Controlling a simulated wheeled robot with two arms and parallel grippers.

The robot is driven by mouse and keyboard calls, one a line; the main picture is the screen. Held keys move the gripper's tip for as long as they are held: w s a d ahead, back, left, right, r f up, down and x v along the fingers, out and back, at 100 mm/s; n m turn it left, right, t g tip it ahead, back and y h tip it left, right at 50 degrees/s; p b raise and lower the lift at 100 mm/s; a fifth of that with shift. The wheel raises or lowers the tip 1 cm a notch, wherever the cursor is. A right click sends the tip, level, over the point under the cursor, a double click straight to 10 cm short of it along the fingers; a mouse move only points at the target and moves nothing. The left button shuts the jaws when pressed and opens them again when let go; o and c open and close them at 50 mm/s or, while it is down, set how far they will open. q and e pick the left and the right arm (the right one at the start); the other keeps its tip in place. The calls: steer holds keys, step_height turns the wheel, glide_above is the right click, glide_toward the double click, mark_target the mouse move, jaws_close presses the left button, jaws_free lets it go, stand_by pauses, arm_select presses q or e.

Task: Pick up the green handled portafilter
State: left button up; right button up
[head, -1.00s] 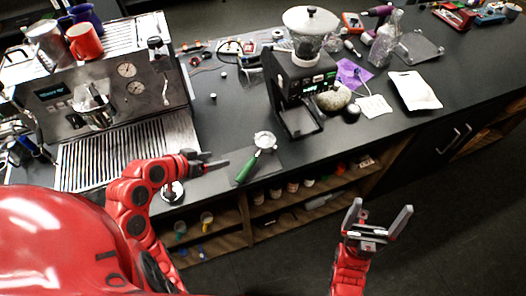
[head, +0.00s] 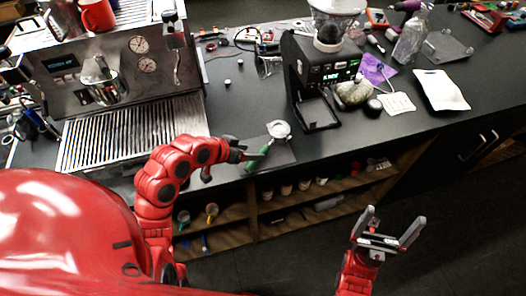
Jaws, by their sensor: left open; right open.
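The portafilter (head: 280,130) lies on a dark mat near the counter's front edge, between the espresso machine and the grinder. Its round metal head points away and its green handle (head: 257,158) points toward the front edge. My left gripper (head: 246,152) is open, close to the green handle at its left side; whether it touches the handle cannot be told. Part of the handle is hidden by the fingers. My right gripper (head: 394,229) is open and empty, in front of the counter over the floor.
The espresso machine (head: 130,70) with its drip grate (head: 130,132) stands at the left. The black grinder (head: 315,85) stands behind and right of the portafilter. A purple cloth (head: 376,68), a white card (head: 397,103) and a white bag (head: 441,90) lie further right. Open shelves are below the counter.

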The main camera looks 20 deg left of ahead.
mark_target(265, 150)
arm_select(q)
steer(key=shift+w+d+f, duration=0.15)
steer(key=shift+w+f, duration=0.1)
steer(key=shift+f, duration=0.1)
steer(key=p+x, duration=0.2)
steer(key=x, duration=0.1)
steer(key=shift+f, duration=0.4)
steer(key=shift+p+x, duration=0.35)
steer(key=shift+x, duration=0.45)
jaws_close()
stand_by(0.3)
